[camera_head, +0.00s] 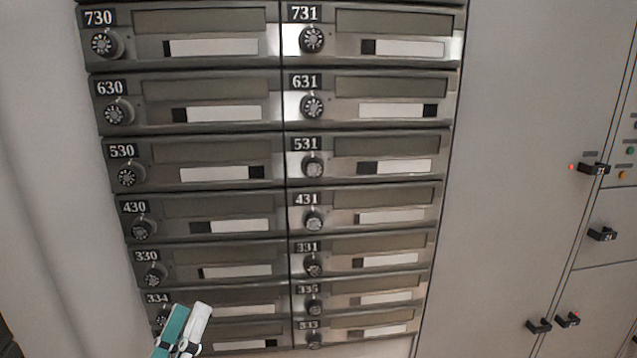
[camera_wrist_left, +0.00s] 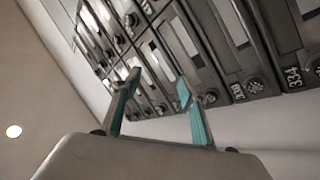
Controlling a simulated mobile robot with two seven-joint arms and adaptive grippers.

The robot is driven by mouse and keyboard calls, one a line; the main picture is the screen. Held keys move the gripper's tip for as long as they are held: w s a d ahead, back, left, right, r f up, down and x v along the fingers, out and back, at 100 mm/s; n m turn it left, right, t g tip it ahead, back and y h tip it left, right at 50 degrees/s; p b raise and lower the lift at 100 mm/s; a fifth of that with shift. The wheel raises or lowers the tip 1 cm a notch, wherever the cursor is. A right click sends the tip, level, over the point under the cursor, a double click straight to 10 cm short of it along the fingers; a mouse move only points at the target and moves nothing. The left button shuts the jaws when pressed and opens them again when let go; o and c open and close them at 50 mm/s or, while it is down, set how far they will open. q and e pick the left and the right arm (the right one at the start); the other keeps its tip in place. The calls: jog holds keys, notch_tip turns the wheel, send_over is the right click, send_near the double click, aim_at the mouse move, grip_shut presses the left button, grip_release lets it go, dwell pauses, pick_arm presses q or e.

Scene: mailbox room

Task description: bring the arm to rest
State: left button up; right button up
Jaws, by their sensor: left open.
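My left gripper (camera_head: 184,328) shows at the bottom left of the head view, in front of the lowest mailboxes on the left. In the left wrist view its two teal-edged fingers (camera_wrist_left: 157,88) stand apart, with nothing between them. The bank of grey mailboxes (camera_head: 220,87) lies beyond the fingertips. I cannot tell how far the fingertips are from the mailbox fronts. The lower part of the 334 box is partly hidden by the gripper. My right gripper is in neither view.
The mailboxes have round dials, label slots and number plates. Pale cabinet doors (camera_head: 510,150) with small dark handles (camera_head: 602,234) stand on the right. A bare pale wall (camera_head: 45,170) is on the left.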

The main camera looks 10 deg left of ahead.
pick_arm(q)
jog(key=s+d+f+m+g+h, duration=0.1)
jog(key=s+d+f+m+g, duration=0.2)
jog(key=f, duration=0.4)
jog(key=s+d+f+m+g+h, duration=0.1)
jog(key=s+d+f+m+g, duration=0.1)
jog(key=f, duration=0.5)
jog(key=s+d+f+m+g+h, duration=0.1)
jog(key=s+d+f+m+g, duration=0.2)
jog(key=f, duration=0.5)
jog(key=s+f+m+g, duration=0.4)
jog(key=s+f+g, duration=0.1)
jog(key=s+f, duration=0.65)
jog(key=shift+n+y, duration=0.6)
jog(key=r+p, duration=0.2)
jog(key=p, duration=0.2)
jog(key=r+p, duration=0.1)
jog(key=p, duration=0.4)
jog(key=a+r+p, duration=0.1)
jog(key=r+p, duration=0.1)
jog(key=p, duration=0.3)
jog(key=shift+s+r, duration=0.1)
jog(key=shift+r, duration=0.25)
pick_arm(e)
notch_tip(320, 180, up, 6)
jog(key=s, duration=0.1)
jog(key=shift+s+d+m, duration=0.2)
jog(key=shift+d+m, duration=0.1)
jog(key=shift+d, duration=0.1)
